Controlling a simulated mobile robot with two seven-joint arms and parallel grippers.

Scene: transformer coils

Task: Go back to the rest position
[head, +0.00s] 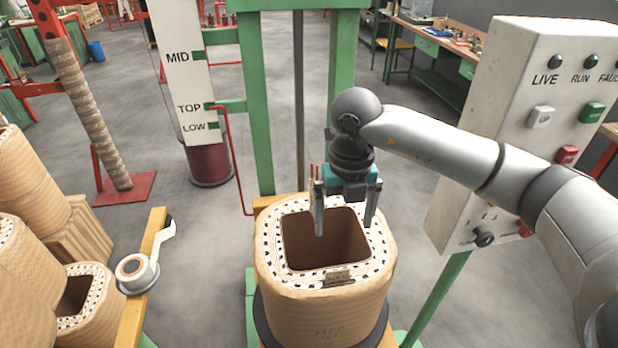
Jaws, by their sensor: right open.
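My right gripper (345,212) points down over the large wrapped transformer coil (325,310) in the middle of the head view. Its two fingers are apart, with nothing seen between them. The left finger overlaps the coil's square opening and the right finger overlaps the far right part of its rim. I cannot tell whether the fingers touch the coil. My right arm comes in from the right edge. My left gripper is not in view.
A control box (515,120) with lamps and buttons stands close by my right arm. A green frame (270,100) rises behind the coil. A tape roll (135,270) sits on a wooden rail at left, beside more coils (28,185). Grey floor (410,185) lies open behind.

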